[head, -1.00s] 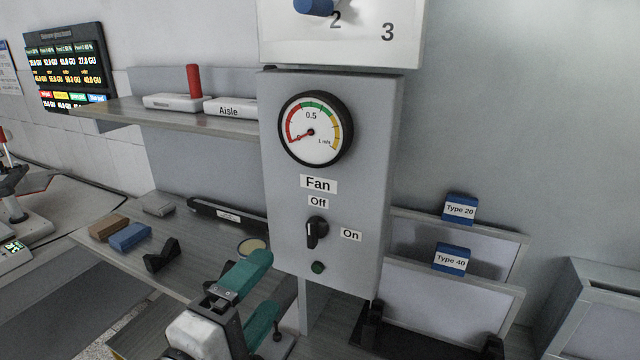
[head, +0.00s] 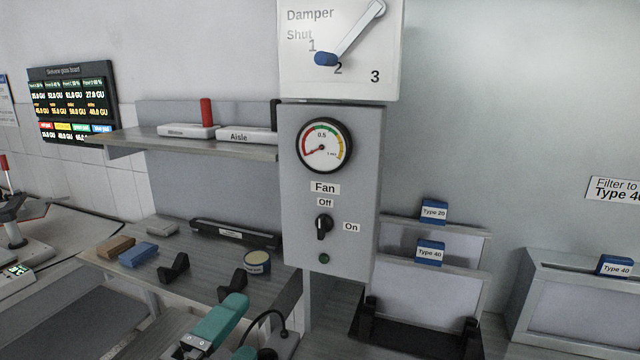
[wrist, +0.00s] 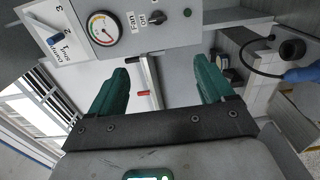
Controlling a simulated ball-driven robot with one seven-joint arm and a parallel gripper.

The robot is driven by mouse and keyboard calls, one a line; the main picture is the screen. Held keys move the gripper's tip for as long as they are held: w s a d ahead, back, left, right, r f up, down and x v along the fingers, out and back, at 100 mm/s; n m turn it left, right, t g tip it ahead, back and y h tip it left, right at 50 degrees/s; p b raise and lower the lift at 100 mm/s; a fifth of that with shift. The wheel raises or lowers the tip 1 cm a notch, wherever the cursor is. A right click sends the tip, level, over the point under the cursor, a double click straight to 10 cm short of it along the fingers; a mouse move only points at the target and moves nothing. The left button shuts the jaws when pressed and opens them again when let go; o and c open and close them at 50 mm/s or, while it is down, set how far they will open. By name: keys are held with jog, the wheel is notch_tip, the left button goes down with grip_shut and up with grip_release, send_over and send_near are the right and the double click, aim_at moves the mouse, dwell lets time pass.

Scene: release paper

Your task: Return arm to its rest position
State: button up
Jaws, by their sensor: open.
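My gripper (head: 232,322) is at the bottom of the head view, below and left of the grey fan box (head: 365,225), and its lower part is cut off by the frame. Its two teal fingers (wrist: 160,88) are spread apart in the wrist view, with nothing held between them. The fan box carries a round gauge (head: 324,145) and a black knob (head: 324,225) between the Off and On labels. The gauge needle points to the low red end. The damper panel (head: 340,75) above has a lever with a blue end near 2.
A bench (head: 205,285) at left holds brown and blue blocks, black holders and a round tin (head: 257,262). A shelf (head: 190,148) hangs above it. Another Type 40 box (head: 575,305) is at far right.

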jog(key=d+f+m+g, duration=0.6)
jog(key=d+f+g, duration=0.3)
jog(key=d+f, duration=1.45)
jog(key=s+d+f+m+g+y, duration=0.2)
jog(key=s+d+f+m+g, duration=0.2)
jog(key=s+d+f, duration=0.55)
jog(key=s+d+f+m+g+y, duration=0.1)
jog(key=s+d+f+m+y, duration=0.1)
jog(key=s, duration=0.5)
jog(key=s+d+f+m+g+y+b, duration=0.1)
jog(key=s+d+f+m+g+y, duration=0.1)
jog(key=s, duration=0.5)
jog(key=shift+s+d+f+m, duration=0.25)
jog(key=shift+s+f+m, duration=0.1)
jog(key=shift+m, duration=0.15)
